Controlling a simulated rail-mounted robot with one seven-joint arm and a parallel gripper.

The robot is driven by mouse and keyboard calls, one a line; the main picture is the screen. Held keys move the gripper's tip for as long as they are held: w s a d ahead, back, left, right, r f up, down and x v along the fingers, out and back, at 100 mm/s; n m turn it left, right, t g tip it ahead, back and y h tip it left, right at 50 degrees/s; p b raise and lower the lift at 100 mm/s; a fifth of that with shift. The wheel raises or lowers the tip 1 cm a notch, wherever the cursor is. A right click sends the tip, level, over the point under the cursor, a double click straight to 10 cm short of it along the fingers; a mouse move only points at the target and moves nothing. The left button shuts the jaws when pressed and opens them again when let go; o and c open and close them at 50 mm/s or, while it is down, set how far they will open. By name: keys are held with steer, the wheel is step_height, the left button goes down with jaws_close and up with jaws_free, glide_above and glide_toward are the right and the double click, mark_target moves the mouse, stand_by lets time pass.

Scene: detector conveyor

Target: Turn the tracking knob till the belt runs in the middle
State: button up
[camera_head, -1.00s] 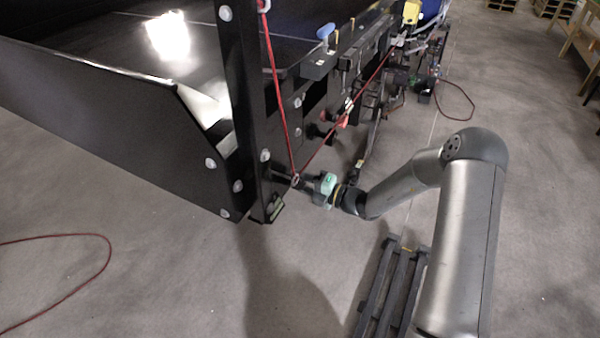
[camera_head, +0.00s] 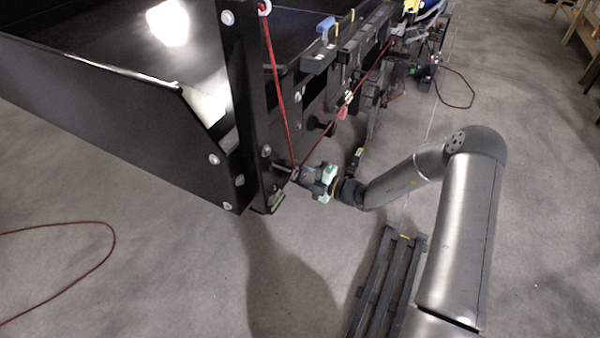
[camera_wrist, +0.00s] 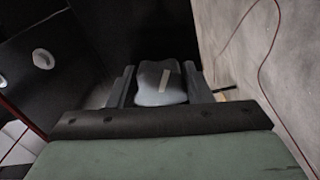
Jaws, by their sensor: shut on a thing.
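The tracking knob (camera_wrist: 150,92) is a grey, lobed knob with a pale stripe on its face, in the upper middle of the wrist view. My gripper (camera_wrist: 161,98) has one finger on each side of it and is shut on it. In the head view my gripper (camera_head: 308,174) is at the lower corner of the black conveyor frame (camera_head: 243,110), and the knob is too small and covered to make out there. The dark belt (camera_head: 110,40) shows at the upper left with a bright glare. Its edges and centring cannot be judged.
A red cord (camera_head: 279,100) runs down the frame post to near my gripper and on along the conveyor side. A blue-handled part (camera_head: 325,30) sits on the side rail. Open floor lies at the lower left.

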steer(key=o, duration=1)
steer(key=b+v, duration=0.3)
steer(key=v, duration=1.4)
steer(key=shift+s+d, duration=0.2)
